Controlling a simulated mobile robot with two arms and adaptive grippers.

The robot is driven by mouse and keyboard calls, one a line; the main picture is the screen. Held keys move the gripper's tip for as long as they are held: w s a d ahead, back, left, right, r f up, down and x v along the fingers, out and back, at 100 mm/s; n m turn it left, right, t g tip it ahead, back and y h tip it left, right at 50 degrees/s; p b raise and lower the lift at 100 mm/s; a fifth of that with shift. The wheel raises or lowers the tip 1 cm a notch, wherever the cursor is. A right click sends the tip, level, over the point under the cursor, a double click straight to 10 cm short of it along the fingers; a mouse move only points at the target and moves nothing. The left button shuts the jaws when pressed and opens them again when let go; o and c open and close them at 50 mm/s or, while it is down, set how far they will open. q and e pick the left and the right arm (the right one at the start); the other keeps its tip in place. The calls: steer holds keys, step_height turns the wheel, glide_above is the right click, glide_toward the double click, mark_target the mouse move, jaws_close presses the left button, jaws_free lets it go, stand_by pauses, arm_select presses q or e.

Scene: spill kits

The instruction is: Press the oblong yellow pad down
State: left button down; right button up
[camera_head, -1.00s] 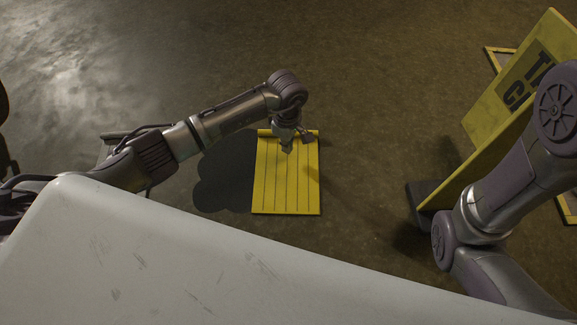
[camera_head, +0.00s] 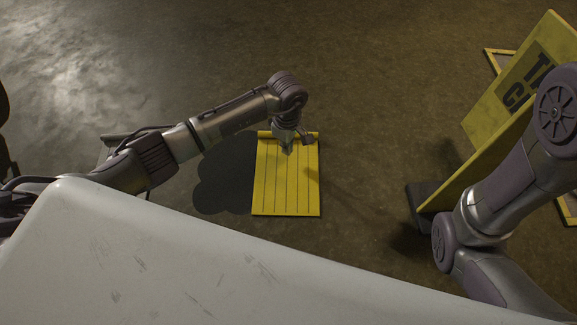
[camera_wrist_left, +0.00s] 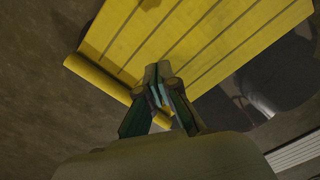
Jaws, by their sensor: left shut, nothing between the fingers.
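The oblong yellow pad (camera_head: 287,190) lies flat on the floor, with dark lines along its length and a rolled or raised far edge. It also fills the upper part of the left wrist view (camera_wrist_left: 200,35), where its rolled edge shows at lower left. My left gripper (camera_head: 287,150) points down over the far part of the pad. In the left wrist view its fingertips (camera_wrist_left: 158,75) are together with nothing between them. I cannot tell whether they touch the pad.
A yellow caution sign (camera_head: 520,85) with a dark base (camera_head: 424,202) leans at the right. A yellow-edged frame lies on the floor behind it. My pale body panel fills the foreground. The floor (camera_head: 370,120) between pad and sign is clear.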

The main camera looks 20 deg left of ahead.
mark_target(287, 158)
arm_select(q)
steer(key=shift+f+b, duration=0.8)
steer(key=shift+f, duration=0.7)
stand_by(0.3)
steer(key=shift+s+f, duration=0.1)
steer(key=shift+f, duration=0.35)
stand_by(1.3)
steer(key=shift+r, duration=0.1)
step_height(287, 158, up, 7)
steer(key=p, duration=0.6)
steer(key=shift+r, duration=0.1)
stand_by(0.5)
